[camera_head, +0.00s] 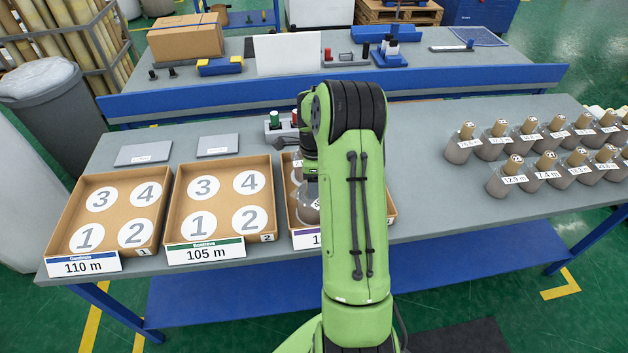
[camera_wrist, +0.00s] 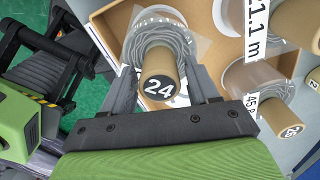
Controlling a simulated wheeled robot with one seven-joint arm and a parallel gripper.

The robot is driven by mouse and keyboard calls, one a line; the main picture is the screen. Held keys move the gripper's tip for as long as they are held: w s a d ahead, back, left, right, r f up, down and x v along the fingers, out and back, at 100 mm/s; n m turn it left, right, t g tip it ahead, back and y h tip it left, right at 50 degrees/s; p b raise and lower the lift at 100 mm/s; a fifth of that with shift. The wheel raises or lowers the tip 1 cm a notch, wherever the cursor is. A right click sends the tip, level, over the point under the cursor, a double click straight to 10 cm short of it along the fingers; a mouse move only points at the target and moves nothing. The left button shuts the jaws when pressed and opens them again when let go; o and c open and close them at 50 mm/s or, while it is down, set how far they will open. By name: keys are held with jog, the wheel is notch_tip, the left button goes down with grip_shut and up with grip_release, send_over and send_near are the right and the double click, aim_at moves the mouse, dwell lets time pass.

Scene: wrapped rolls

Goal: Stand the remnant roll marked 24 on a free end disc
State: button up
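The remnant roll marked 24 (camera_wrist: 158,86) is a brown core with a grey wrapped body, its end facing the wrist camera. My gripper (camera_wrist: 160,72) has one finger on each side of this roll, close to it; whether they press on it cannot be told. The roll is over or in the third cardboard tray (camera_wrist: 113,38), mostly hidden by my arm in the head view. Numbered white end discs 1 to 4 lie bare in the 110 m tray (camera_head: 155,250) and the 105 m tray (camera_head: 265,215). A white disc edge shows behind the roll.
A neighbouring roll (camera_wrist: 290,128) with a wide white label stands close on the right in the wrist view. Several labelled rolls (camera_head: 512,181) stand in rows at the table's right. The grey table (camera_head: 430,190) is clear between them and the third tray.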

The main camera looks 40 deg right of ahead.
jog(key=shift+o, duration=0.8)
notch_tip(320, 180, up, 16)
jog(key=p, duration=0.2)
jog(key=shift+f, duration=0.15)
